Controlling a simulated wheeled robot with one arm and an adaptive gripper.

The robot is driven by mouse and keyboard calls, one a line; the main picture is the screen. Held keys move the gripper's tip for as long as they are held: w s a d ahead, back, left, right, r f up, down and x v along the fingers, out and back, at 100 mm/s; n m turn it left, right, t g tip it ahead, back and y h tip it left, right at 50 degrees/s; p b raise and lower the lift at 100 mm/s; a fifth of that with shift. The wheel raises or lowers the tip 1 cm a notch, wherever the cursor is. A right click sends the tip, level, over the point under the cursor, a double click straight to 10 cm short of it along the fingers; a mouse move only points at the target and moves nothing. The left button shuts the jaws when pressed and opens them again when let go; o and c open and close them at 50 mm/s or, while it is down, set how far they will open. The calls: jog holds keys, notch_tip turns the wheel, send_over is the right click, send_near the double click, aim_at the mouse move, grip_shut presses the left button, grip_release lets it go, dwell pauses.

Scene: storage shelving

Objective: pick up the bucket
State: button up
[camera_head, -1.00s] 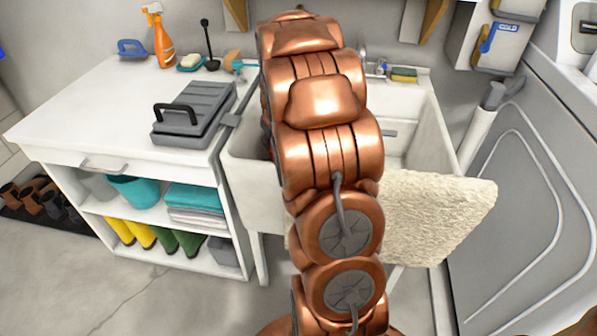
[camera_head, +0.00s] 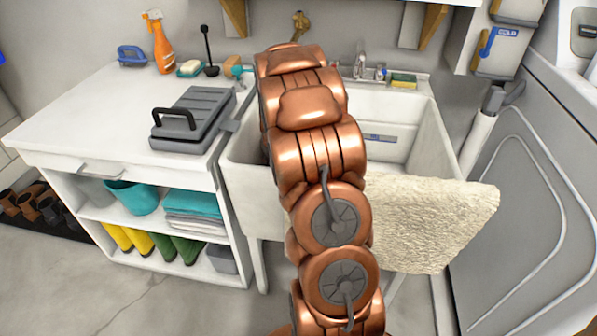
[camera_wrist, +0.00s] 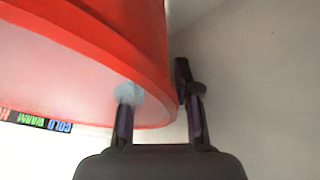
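A red round-edged container, likely the bucket (camera_wrist: 115,35), fills the upper left of the wrist view. Its curved edge runs down between my two fingers. A pale pinkish-white face shows inside that edge; I cannot tell if it is the base or the opening. My gripper (camera_wrist: 161,108) has its fingers apart, the left one over the pale face and the right one beside the red edge. I cannot tell whether either touches. The red container and my gripper do not show in the head view. A teal bucket (camera_head: 133,197) stands on the shelf under the counter.
A white sink (camera_head: 430,150) with a cream towel (camera_head: 432,225) over its front lies around my arm. A grey case (camera_head: 192,120) and an orange spray bottle (camera_head: 159,43) stand on the counter (camera_head: 80,115). A grey machine (camera_head: 545,190) stands at the right.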

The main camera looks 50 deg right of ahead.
grip_shut()
dwell(0.7)
